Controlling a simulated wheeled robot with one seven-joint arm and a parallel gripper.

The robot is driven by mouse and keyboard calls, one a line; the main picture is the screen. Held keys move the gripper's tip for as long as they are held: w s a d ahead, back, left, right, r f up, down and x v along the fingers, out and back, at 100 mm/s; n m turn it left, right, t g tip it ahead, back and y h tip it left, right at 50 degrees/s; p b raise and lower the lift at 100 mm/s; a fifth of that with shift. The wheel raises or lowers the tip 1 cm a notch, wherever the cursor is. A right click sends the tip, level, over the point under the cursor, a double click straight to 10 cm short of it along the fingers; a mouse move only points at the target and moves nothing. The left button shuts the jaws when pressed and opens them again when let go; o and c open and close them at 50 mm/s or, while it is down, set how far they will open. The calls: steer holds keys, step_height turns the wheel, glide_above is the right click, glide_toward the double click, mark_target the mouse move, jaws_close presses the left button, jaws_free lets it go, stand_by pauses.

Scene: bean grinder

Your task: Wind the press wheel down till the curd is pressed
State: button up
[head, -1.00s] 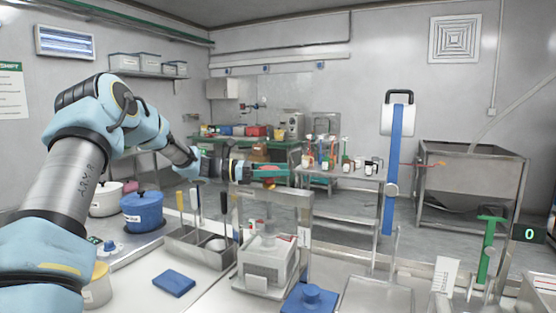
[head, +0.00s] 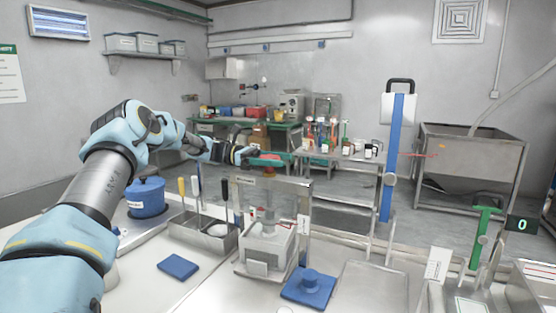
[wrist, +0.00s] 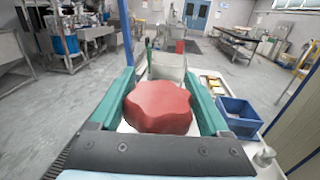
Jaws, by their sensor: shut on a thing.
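The press is a grey metal frame (head: 303,200) on the counter, seen in the head view. A pale box-shaped mould (head: 262,262) stands inside it with a grey press piece above. The red lobed press wheel (wrist: 158,106) is on top and fills the middle of the wrist view. My gripper (head: 274,159) is at the top of the frame. Its green fingers (wrist: 208,108) lie on both sides of the wheel and are shut on it. In the head view the fingers mostly cover the wheel. I cannot make out the curd.
A steel bin with handled tools (head: 212,234) stands close to the press's left. A blue upright post (head: 394,155) rises at the right.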

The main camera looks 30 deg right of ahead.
steer(key=o, duration=1.2)
steer(key=b+v, duration=0.3)
steer(key=v, duration=0.6)
steer(key=shift+w+a, duration=0.15)
steer(key=shift+w, duration=0.05)
steer(key=shift+w+a, duration=0.4)
steer(key=shift+a, duration=0.05)
